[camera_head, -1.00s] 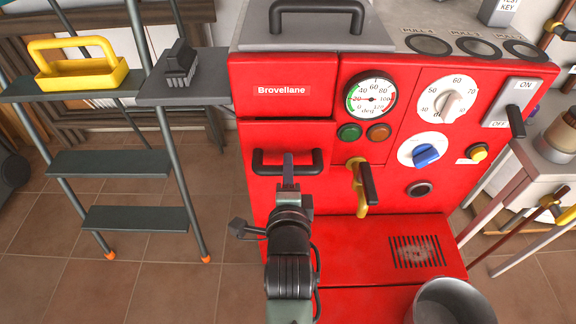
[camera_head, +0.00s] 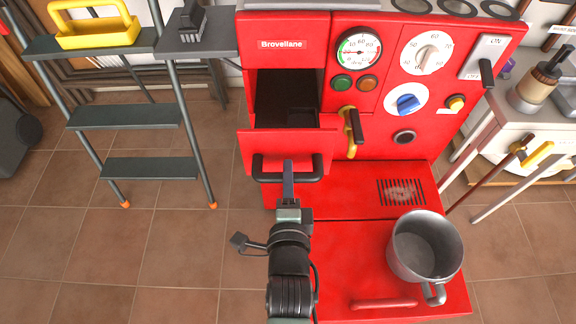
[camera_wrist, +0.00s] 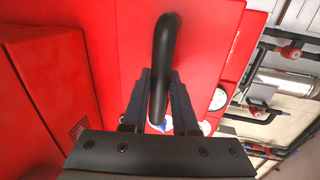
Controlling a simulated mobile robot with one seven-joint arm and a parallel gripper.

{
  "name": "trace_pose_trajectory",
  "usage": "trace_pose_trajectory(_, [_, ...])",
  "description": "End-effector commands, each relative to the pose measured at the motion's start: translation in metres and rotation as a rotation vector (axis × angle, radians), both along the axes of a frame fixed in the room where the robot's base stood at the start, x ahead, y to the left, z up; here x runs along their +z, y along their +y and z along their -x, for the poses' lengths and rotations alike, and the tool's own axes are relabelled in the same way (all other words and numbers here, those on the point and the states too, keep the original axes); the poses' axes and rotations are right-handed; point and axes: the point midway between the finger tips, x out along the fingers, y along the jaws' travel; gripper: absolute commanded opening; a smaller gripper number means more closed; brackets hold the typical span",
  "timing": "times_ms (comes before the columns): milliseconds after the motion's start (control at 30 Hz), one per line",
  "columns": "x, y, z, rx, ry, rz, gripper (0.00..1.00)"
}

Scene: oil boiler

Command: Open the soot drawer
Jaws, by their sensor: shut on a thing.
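The red soot drawer (camera_head: 255,150) juts out of the red boiler's front, and a dark opening (camera_head: 283,92) shows above and behind its front panel. Its black bar handle (camera_head: 262,172) is on the front panel; in the wrist view the handle (camera_wrist: 165,50) runs between my two fingers. My gripper (camera_head: 289,175) is shut on the handle, with its fingers on both sides of the bar. The inside of the drawer is mostly dark, so I cannot tell what lies in it.
A grey metal pot (camera_head: 425,245) stands on the red lower ledge at the right. A yellow-handled lever (camera_head: 350,130) sits right of the drawer. A ladder-like step stand (camera_head: 150,167) is at the left. Tiled floor (camera_head: 170,240) is free between it and the boiler.

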Motion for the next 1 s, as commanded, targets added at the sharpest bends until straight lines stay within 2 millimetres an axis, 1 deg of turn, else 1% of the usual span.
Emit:
trace_pose_trajectory(367, [0.000,0.000,0.001,0.000,-0.001,0.000,0.00])
trace_pose_trajectory(400, [0.000,0.000,0.001,0.000,-0.001,0.000,0.34])
trace_pose_trajectory(533, [0.000,0.000,0.001,0.000,-0.001,0.000,0.57])
trace_pose_trajectory(867, [0.001,0.000,0.002,0.000,0.000,0.000,0.57])
trace_pose_trajectory(1000, [0.003,0.000,0.014,0.000,0.001,0.000,0.57])
